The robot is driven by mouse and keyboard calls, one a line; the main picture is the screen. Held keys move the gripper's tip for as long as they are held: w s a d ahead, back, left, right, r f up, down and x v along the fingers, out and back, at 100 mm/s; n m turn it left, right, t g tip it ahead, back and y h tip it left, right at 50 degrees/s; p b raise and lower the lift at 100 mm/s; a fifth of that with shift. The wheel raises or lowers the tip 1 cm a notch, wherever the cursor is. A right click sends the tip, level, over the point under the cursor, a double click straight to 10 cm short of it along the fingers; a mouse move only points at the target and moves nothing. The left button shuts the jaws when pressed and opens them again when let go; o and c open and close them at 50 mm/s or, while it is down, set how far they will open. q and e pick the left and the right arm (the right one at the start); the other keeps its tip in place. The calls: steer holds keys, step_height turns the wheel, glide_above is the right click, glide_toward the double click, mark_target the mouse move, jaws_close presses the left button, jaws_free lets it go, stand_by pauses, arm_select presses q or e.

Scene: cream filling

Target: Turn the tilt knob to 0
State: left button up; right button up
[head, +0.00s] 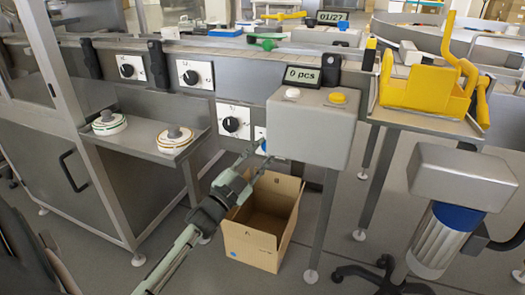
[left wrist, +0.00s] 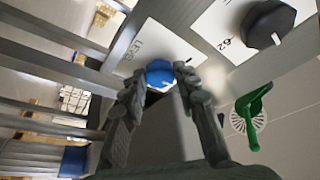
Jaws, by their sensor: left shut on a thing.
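A blue knob (left wrist: 160,74) with a white pointer mark sits on a white labelled plate (left wrist: 137,50) in the left wrist view. The label is partly visible and hard to read. My left gripper (left wrist: 155,78) has its fingers on either side of the knob and is shut on it. The white mark points toward the lower right in that view. In the head view my left gripper (head: 251,163) reaches the blue knob (head: 263,145), beside the grey counter box and mostly hidden. A black knob (head: 231,124) on a white plate is just left of it. My right gripper is out of view.
A grey box (head: 307,128) with a "0 pcs" display juts out right of the gripper. An open cardboard box (head: 248,240) stands below. A shelf (head: 140,129) with two round parts is at left. More black knobs (head: 190,77) sit above.

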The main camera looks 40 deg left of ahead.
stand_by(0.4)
arm_select(q)
steer(key=o, duration=1.2)
steer(key=shift+c, duration=0.2)
steer(key=v, duration=1.2)
